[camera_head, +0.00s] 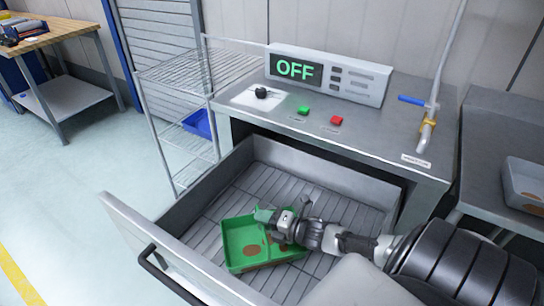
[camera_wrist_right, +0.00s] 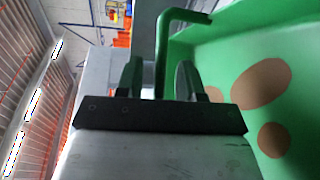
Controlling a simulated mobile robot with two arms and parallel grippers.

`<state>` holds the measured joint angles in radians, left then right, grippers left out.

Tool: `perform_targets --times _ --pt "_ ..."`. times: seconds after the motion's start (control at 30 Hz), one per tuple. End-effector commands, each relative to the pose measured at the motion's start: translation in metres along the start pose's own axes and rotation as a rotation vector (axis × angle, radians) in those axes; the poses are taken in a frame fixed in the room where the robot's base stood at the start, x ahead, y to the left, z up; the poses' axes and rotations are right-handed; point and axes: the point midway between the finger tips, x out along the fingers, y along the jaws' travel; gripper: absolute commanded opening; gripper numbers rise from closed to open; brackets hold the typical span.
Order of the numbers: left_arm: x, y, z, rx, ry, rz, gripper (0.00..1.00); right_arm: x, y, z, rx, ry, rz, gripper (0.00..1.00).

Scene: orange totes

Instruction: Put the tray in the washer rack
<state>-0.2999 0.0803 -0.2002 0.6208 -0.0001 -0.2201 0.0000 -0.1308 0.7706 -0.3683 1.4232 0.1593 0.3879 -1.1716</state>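The green tray (camera_head: 241,238) with brown stains lies in the pulled-out washer rack drawer (camera_head: 205,215), toward its front. My right gripper (camera_head: 279,219) is at the tray's right part. In the right wrist view its two fingers (camera_wrist_right: 160,82) stand apart on either side of a thin green bent handle (camera_wrist_right: 163,55), with gaps visible on both sides. The stained tray wall (camera_wrist_right: 235,75) fills the right of that view. Whether the tray touches the rack floor all round is partly hidden by my arm. My left gripper is not in view.
The washer panel reads OFF (camera_head: 295,69), with green (camera_head: 304,110) and red (camera_head: 336,120) buttons below. The drawer's front wall (camera_head: 165,250) has a dark handle. A grey stained tray (camera_head: 524,186) sits on the right counter. A wire shelf (camera_head: 185,75) stands behind left.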

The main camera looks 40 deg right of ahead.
Motion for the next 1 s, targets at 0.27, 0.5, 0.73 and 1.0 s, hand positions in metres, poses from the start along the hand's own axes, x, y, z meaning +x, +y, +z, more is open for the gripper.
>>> perform_targets --times 0.27,0.5,0.73,1.0 --pt "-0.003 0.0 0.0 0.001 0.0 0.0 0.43 -0.038 0.0 0.0 0.001 0.0 -0.005 0.38" --pt "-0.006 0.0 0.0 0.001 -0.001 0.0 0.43 -0.085 0.0 0.0 0.001 0.0 -0.005 0.38" --pt "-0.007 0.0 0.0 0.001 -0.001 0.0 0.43 -0.113 0.001 0.0 0.001 0.0 -0.002 0.38" --pt "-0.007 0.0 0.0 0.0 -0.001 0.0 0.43 -0.121 0.001 0.0 0.0 0.0 0.0 0.38"
